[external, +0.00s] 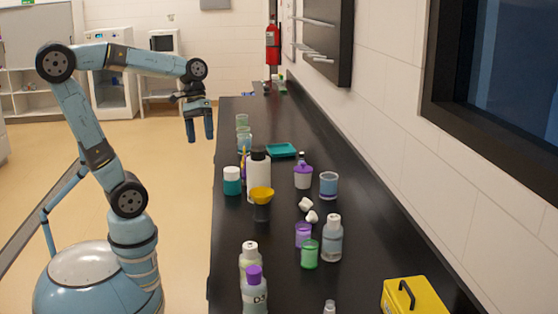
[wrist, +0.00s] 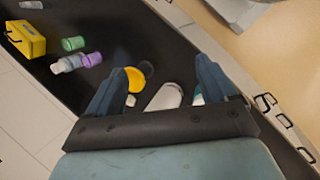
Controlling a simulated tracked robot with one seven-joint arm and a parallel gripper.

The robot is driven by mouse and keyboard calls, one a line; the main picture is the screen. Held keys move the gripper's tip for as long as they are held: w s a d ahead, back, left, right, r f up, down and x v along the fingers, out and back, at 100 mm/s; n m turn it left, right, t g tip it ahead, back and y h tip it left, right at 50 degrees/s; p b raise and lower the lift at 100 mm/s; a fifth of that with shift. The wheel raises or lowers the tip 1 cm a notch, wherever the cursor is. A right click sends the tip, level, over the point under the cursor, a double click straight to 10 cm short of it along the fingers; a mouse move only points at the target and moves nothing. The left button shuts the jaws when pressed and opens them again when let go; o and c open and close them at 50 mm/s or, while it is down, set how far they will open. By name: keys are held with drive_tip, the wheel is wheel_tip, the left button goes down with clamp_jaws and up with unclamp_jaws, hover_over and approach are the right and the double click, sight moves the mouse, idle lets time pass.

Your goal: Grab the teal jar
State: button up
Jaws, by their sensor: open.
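The teal jar (external: 232,183) has a white lid and stands upright near the left edge of the black counter in the external view, beside a tall white bottle (external: 258,178) with a black cap. In the wrist view, a small white-and-teal part that looks like the jar (wrist: 198,97) shows beside the right finger, which hides most of it. My gripper (external: 199,138) points down, open and empty, left of the counter edge and above the jar's height. Its two fingers also show in the wrist view (wrist: 162,68), spread apart.
A yellow funnel on a dark cup (external: 262,199) stands just in front of the white bottle. A teal tray (external: 281,150), purple-lidded jar (external: 303,177) and blue cup (external: 328,185) are nearby. A yellow box (external: 414,296) is at the near right. The counter's far end is mostly clear.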

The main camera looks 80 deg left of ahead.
drive_tip(key=w+a+r+n+t+h, duration=0.2)
drive_tip(key=a+n+t+h, duration=0.35)
drive_tip(key=a, duration=0.75)
drive_tip(key=w+a+r+n+t+h, duration=0.1)
drive_tip(key=a+n+t+h, duration=0.2)
drive_tip(key=a+n+h, duration=0.6)
drive_tip(key=a+f+y, duration=0.1)
drive_tip(key=f, duration=0.8)
drive_tip(key=a+f+y, duration=0.1)
drive_tip(key=f, duration=0.8)
drive_tip(key=a+f+y, duration=0.1)
drive_tip(key=a+f, duration=0.1)
drive_tip(key=f, duration=0.7)
drive_tip(key=shift+f+n+y, duration=0.15)
drive_tip(key=shift+n+y, duration=0.1)
drive_tip(key=shift+n, duration=0.1)
drive_tip(key=shift+w+d+f, duration=0.1)
drive_tip(key=shift+d, duration=0.05)
approach(237, 183)
drive_tip(key=shift+w+d+f, duration=0.15)
drive_tip(key=shift+w+d, duration=0.35)
drive_tip(key=shift+d, duration=0.05)
drive_tip(key=shift+x, duration=2.75)
drive_tip(key=shift+s, duration=0.15)
drive_tip(key=c, duration=0.7)
